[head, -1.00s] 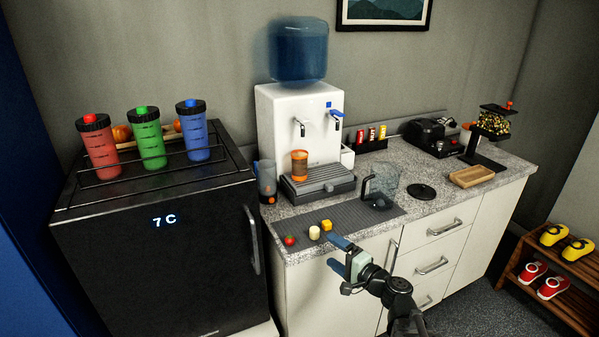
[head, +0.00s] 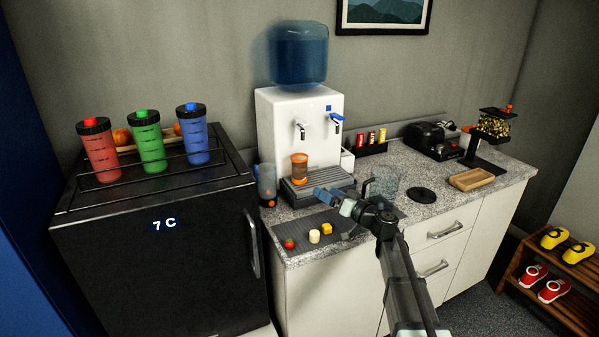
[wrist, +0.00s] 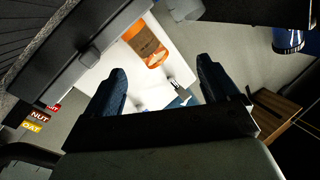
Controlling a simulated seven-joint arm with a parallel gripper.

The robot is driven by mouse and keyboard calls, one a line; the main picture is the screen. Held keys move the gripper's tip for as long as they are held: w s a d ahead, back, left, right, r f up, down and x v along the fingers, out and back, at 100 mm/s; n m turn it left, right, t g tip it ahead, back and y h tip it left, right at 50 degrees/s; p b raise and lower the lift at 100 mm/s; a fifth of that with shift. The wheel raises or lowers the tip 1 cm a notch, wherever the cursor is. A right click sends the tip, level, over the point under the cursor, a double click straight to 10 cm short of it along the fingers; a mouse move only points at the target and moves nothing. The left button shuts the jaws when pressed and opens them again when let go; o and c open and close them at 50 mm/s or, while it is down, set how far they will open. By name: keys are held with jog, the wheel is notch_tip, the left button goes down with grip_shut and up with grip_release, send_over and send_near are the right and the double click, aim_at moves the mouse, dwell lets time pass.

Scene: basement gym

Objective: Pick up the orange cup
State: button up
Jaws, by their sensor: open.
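The orange cup (head: 299,168) stands upright on the drip tray (head: 318,190) of the white water dispenser (head: 281,112), below the taps. It also shows in the wrist view (wrist: 146,42), ahead of the fingers and apart from them. My gripper (head: 327,199) is over the counter just in front of the drip tray, to the right of and nearer than the cup. In the wrist view my gripper's two blue fingers (wrist: 162,88) are spread wide with nothing between them.
A grey transparent cup (head: 266,184) stands left of the tray. A clear jug (head: 385,186) is right of it, partly behind my arm. A tomato (head: 290,244), a pale piece (head: 314,236) and a yellow cube (head: 327,229) lie on the dark mat (head: 290,228). A black fridge (head: 160,240) stands left.

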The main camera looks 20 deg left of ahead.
aim_at(305, 173)
jog(key=w+a+n, duration=0.1)
jog(key=w+a, duration=0.2)
jog(key=a, duration=0.1)
jog(key=w+a+n, duration=0.2)
jog(key=w+a, duration=0.2)
jog(key=w+a+n, duration=0.2)
jog(key=w+a, duration=0.1)
jog(key=a, duration=0.1)
jog(key=shift+w+a+r, duration=0.15)
jog(key=shift+a, duration=0.2)
dwell(0.4)
jog(key=shift+c, duration=0.3)
jog(key=c, duration=1.2)
